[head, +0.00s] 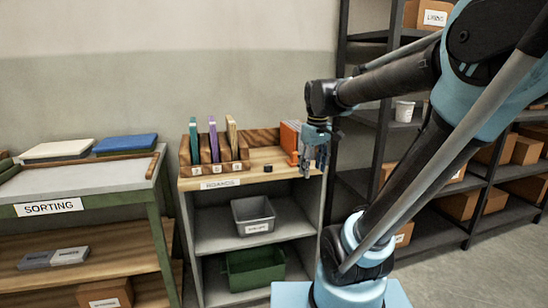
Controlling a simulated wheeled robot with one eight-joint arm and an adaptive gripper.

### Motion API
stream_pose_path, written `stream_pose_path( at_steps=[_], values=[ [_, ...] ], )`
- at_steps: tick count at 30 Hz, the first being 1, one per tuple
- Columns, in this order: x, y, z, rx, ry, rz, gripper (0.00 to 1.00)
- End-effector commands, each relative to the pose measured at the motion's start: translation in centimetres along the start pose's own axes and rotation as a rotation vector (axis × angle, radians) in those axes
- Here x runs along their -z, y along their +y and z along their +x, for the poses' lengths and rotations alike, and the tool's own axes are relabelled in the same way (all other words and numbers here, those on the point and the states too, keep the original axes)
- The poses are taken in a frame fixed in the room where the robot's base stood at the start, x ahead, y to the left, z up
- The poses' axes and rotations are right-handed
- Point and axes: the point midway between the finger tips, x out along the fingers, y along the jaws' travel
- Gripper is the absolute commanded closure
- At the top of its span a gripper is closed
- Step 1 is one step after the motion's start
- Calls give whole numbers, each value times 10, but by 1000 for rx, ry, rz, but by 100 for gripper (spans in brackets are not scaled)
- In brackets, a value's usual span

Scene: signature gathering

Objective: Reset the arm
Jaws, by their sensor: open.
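My arm reaches in from the right in the head view, bent at its elbow. My gripper (312,160) hangs open with its fingers pointing down, near the right end of the shelf unit's wooden top (262,187). Nothing shows between its fingers. An orange item (289,137) stands just left of and behind the gripper, which partly hides it. I cannot tell whether they touch. A small dark object (267,168) lies on the wooden top, left of the gripper.
A wooden rack (222,170) holds several coloured boards on the unit's left side. A grey bin (253,214) and a green crate (253,270) sit on its lower shelves. A sorting table (50,186) stands left. A dark metal rack (383,140) with boxes stands close behind my arm.

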Motion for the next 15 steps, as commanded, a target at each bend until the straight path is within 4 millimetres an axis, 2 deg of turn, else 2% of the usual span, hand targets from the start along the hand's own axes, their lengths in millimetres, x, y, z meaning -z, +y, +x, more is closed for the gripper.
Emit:
stream_pose_path(
  at_steps=[1, 6, 15],
  values=[
    [-16, -1, 7, -4, 6, 39, 49],
    [-62, -5, 32, -16, 25, 171, 49],
    [-132, -18, 87, -36, 62, 401, 49]
  ],
)
